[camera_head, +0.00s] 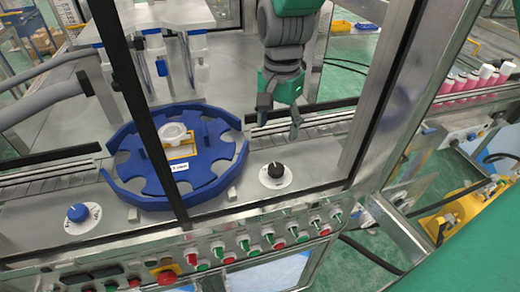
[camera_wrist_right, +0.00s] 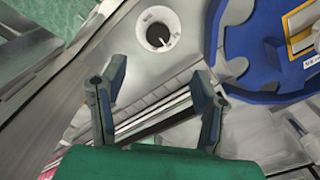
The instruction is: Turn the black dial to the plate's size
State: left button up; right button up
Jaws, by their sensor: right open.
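The black dial (camera_head: 275,170) sits on a round white scale on the machine's metal deck, right of the blue star wheel. It also shows in the right wrist view (camera_wrist_right: 157,35), with a small white pointer mark on the knob. The plate (camera_head: 178,153), yellow-edged with a white label, lies at the middle of the blue star wheel (camera_head: 215,180); its label text is too small to read. My right gripper (camera_head: 279,128) is open and empty above the conveyor, behind the dial and apart from it. In the right wrist view its two fingers (camera_wrist_right: 160,88) are spread below the dial. My left gripper is not in view.
A blue dial (camera_head: 78,212) stands on the deck at the left. Dark window frame bars (camera_head: 140,100) cross in front of the star wheel. A row of red and green buttons (camera_head: 270,236) runs along the front panel.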

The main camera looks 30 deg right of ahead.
aim_at(276, 168)
jog(key=f, duration=1)
jog(key=shift+a+f, duration=0.1)
jog(key=shift+a, duration=0.25)
jog(key=f, duration=0.1)
jog(key=d+f, duration=0.1)
jog(key=shift+s+f, duration=0.15)
jog(key=shift+f, duration=0.25)
jog(key=shift+d+f, duration=0.4)
jog(key=shift+d, duration=0.15)
jog(key=shift+a, duration=0.15)
jog(key=shift+a+r, duration=0.15)
jog(key=shift+a, duration=0.3)
jog(key=c, duration=1.1)
jog(key=shift+a, duration=0.15)
jog(key=shift+c, duration=0.2)
jog(key=shift+d, duration=0.25)
